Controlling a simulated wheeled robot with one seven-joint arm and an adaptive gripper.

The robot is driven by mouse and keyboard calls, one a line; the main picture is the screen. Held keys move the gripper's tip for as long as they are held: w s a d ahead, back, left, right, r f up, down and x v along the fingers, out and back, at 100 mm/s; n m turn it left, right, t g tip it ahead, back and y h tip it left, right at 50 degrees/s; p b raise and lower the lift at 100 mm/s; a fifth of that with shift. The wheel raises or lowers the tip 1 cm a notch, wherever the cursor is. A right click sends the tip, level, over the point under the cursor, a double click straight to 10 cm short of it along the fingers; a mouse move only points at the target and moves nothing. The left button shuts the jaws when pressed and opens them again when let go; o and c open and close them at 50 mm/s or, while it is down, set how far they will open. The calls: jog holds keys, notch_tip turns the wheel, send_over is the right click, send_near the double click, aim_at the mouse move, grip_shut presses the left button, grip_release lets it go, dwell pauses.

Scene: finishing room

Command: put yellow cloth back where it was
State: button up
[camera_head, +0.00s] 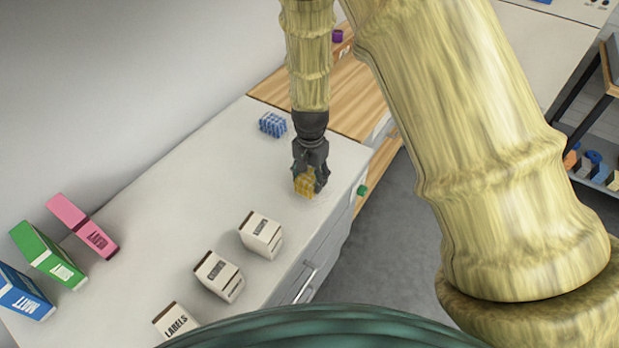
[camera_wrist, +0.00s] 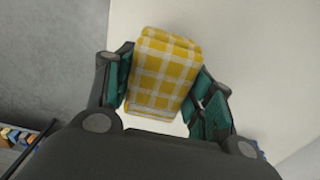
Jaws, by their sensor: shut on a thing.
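The yellow cloth (camera_wrist: 163,75) is a folded yellow and white checked bundle. My gripper (camera_wrist: 162,88) is shut on it, with a finger on each side. In the head view my gripper (camera_head: 309,178) points down over the white counter near its right front edge, with the yellow cloth (camera_head: 304,184) between the fingers. The cloth is low over the counter top; I cannot tell whether it touches it. A blue checked cloth (camera_head: 272,125) lies on the counter behind and to the left.
Cream boxes (camera_head: 261,234) stand along the front of the white counter (camera_head: 170,205). Pink (camera_head: 85,226), green (camera_head: 48,256) and blue (camera_head: 24,293) boxes stand at the left. A wooden surface (camera_head: 350,97) adjoins the far end. Counter around the cloth is clear.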

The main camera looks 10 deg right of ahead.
aim_at(309, 181)
jog(key=shift+w, duration=0.55)
jog(key=shift+f+p, duration=0.85)
jog(key=shift+f, duration=0.95)
jog(key=o, duration=0.9)
jog(key=shift+r, duration=0.15)
jog(key=shift+r+b, duration=1.7)
jog(key=shift+r, duration=4.2)
